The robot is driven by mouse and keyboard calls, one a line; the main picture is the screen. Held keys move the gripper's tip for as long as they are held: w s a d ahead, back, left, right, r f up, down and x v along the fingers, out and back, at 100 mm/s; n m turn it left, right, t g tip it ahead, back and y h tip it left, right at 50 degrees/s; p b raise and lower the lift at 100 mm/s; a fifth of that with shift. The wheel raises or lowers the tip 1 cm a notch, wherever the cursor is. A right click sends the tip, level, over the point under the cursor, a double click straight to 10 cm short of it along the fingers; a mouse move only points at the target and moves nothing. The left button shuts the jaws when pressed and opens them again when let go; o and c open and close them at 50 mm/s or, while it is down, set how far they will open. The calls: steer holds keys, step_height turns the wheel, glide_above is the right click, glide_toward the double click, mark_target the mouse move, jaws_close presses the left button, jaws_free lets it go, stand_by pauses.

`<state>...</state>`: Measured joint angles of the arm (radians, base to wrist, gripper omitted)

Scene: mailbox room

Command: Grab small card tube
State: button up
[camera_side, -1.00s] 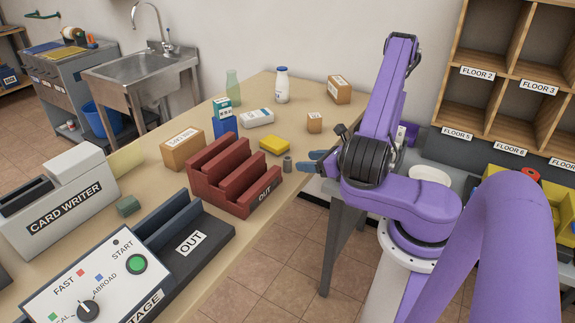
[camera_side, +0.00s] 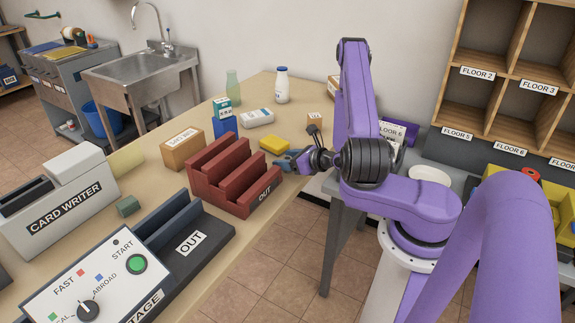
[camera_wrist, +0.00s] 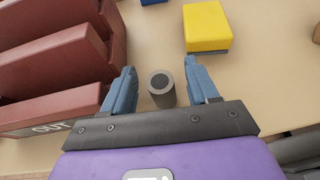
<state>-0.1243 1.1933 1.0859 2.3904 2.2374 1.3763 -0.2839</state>
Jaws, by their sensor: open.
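The small card tube (camera_wrist: 161,90) is a short grey cylinder standing upright on the table, its dark open top showing in the wrist view. My gripper (camera_wrist: 158,77) is open, with one blue finger on each side of the tube.
The dark red OUT rack (camera_side: 234,176) stands close to the left of my gripper. A yellow block (camera_wrist: 207,27) lies just beyond the fingers; it also shows in the side view (camera_side: 274,145). A small cardboard box (camera_side: 314,118) stands farther back. Bare table lies between them.

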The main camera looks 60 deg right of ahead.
steer(key=shift+x, duration=0.95)
steer(key=c, duration=1)
steer(key=shift+r, duration=0.1)
